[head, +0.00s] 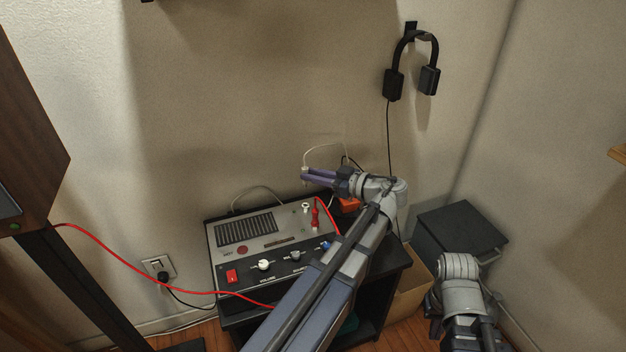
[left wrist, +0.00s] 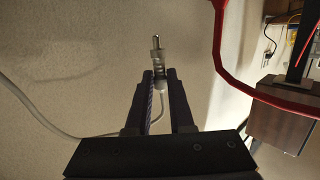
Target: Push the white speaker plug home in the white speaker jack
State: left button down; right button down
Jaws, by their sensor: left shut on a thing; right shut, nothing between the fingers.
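My left gripper (head: 306,176) is shut on the white speaker plug (head: 304,169), above the back right of the amplifier (head: 228,263). In the left wrist view the plug (left wrist: 159,65) sits between the fingertips, with its bare metal pin pointing away from the gripper. A white cable (left wrist: 60,133) runs from it to the left. The white speaker jack (head: 306,206) is on the amplifier's panel, just below the plug, with a visible gap between them. The jack does not show clearly in the left wrist view. My right arm is at the lower right; its fingertips are out of sight.
A red plug (head: 315,216) stands right beside the white jack. Its red cable (left wrist: 222,60) also crosses the left wrist view. The amplifier stands on a black stand against the wall. Headphones (head: 411,65) hang on the wall. A dark box (head: 460,235) stands at right.

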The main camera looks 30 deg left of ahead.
pick_arm(q)
jog(key=shift+f+b, duration=2.05)
jog(key=shift+f+b, duration=0.85)
jog(key=shift+b, duration=0.05)
jog(key=shift+f+b, duration=1.35)
jog(key=shift+f, duration=0.05)
jog(key=c, duration=0.7)
grip_release()
jog(key=shift+r, duration=0.1)
jog(key=d, duration=0.2)
jog(key=d+r+p, duration=0.1)
jog(key=d, duration=0.4)
jog(key=shift+s+d+r, duration=0.15)
jog(key=shift+s+d, duration=0.05)
jog(key=shift+d, duration=0.15)
